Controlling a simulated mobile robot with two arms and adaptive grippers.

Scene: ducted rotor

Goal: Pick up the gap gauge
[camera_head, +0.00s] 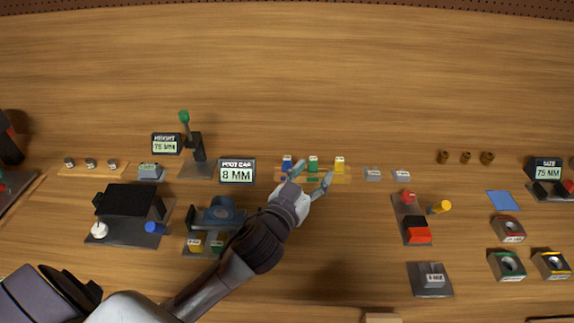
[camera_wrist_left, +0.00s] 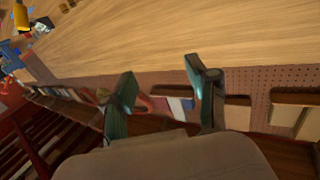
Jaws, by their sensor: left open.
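A small wooden rack (camera_head: 350,175) at mid-table holds three upright gauges: a blue one (camera_head: 287,163), a green one (camera_head: 313,163) and a yellow one (camera_head: 339,163). Their labels are too small to read, so I cannot tell which is the gap gauge. A sign beside them (camera_head: 237,171) reads 8 MM. My left gripper (camera_head: 314,172) is open, its fingers apart over the rack around the green gauge's place in the head view. In the left wrist view the gripper (camera_wrist_left: 165,88) has nothing between its fingers. My right gripper is out of view.
A blue fixture (camera_head: 219,212) and a black box (camera_head: 130,200) stand left of my left arm. Small grey blocks (camera_head: 373,174) lie right of the rack. A red and black fixture (camera_head: 411,220) stands further right. The table behind the rack is clear.

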